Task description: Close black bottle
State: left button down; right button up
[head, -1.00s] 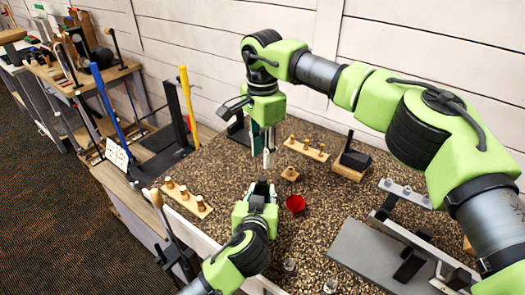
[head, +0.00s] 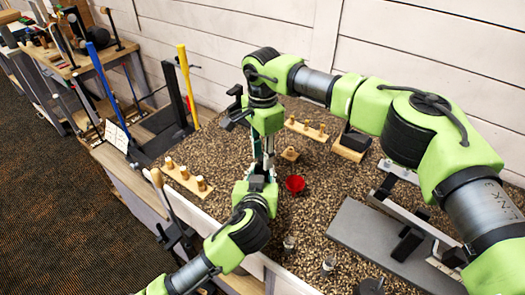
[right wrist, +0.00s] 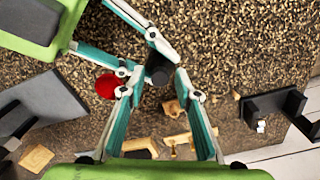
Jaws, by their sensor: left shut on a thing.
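My left gripper (head: 258,180) comes in from the front and is shut on a dark bottle. The bottle shows in the right wrist view as a short black cylinder (right wrist: 158,69) at the left fingertips; in the head view it is mostly hidden by the grippers. My right gripper (head: 263,160) points down from above, very close to the left one. In the right wrist view its two fingers (right wrist: 159,82) stand apart on either side of the bottle, with gaps. I see no cap in the right fingers. Whether the bottle is capped cannot be told.
A red funnel (head: 295,184) stands beside the left gripper. Wooden peg racks (head: 184,178) (head: 306,130) and a small wooden block (head: 290,154) are near. A black-topped wooden block (head: 350,148) is at the back. A grey plate (head: 380,247) and small bottles (head: 328,264) are at the front right.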

grip_shut()
jog(key=m, duration=0.5)
jog(key=shift+m, duration=0.4)
jog(key=m, duration=0.3)
jog(key=shift+m, duration=0.4)
jog(key=m, duration=0.8)
jog(key=shift+o, duration=0.9)
grip_release()
jog(key=shift+r, duration=0.1)
notch_tip(320, 180, up, 12)
